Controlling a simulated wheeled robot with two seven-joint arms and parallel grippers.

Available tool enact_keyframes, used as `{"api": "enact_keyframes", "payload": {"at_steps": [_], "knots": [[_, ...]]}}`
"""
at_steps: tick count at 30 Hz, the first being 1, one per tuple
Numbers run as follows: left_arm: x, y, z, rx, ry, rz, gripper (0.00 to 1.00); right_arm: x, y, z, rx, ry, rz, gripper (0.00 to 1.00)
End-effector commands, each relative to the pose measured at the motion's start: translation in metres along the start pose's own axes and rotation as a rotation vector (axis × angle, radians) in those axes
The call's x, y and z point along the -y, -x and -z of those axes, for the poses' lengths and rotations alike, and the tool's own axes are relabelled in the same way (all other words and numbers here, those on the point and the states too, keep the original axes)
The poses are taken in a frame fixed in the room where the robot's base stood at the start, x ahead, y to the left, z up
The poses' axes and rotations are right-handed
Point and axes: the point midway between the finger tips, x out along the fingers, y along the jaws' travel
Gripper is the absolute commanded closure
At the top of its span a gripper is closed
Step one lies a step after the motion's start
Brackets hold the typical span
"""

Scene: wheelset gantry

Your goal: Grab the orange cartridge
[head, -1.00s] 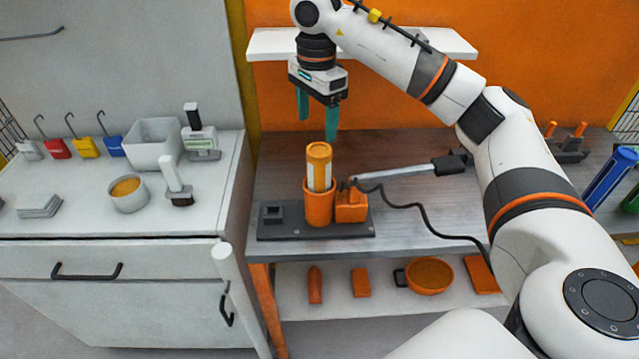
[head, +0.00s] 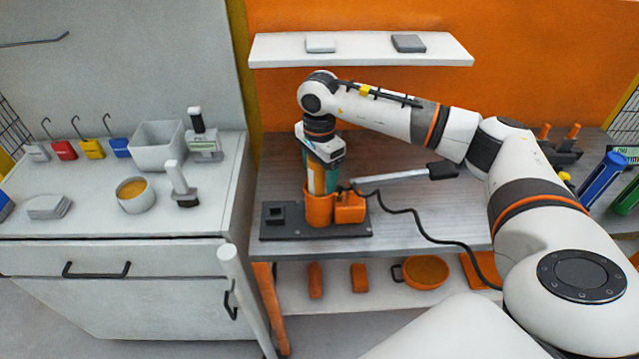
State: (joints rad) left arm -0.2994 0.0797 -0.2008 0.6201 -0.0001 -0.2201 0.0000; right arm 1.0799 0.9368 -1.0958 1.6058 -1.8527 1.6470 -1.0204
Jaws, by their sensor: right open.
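The orange cartridge (head: 319,182) stands upright in an orange cup-shaped holder (head: 319,208) on a dark base plate (head: 290,229). Its top is hidden by my right gripper. My right gripper (head: 322,186) points straight down over the cartridge, its teal fingers on either side of it and their tips near the holder's rim. The fingers are open; I cannot tell whether they touch the cartridge. My left gripper is not in view.
An orange block (head: 350,208) sits beside the holder, with a black cable and a grey bar (head: 400,174) to its right. A white shelf (head: 360,50) hangs above. The white cabinet (head: 120,225) at left holds tools and bins.

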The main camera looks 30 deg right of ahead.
Motion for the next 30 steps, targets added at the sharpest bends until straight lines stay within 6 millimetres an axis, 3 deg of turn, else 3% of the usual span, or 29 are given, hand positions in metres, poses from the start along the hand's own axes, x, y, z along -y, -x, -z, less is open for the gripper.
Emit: {"api": "enact_keyframes", "payload": {"at_steps": [5, 18, 30], "knots": [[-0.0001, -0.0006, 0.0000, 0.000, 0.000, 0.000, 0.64, -0.0002, -0.0004, 0.0003, 0.000, 0.000, 0.000, 0.28], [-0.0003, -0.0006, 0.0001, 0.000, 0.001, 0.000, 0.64, -0.0003, 0.0001, 0.0004, -0.001, 0.000, -0.001, 1.00], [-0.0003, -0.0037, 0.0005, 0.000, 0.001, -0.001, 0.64, -0.0012, 0.0073, 0.0005, -0.002, 0.000, -0.004, 1.00]]}}
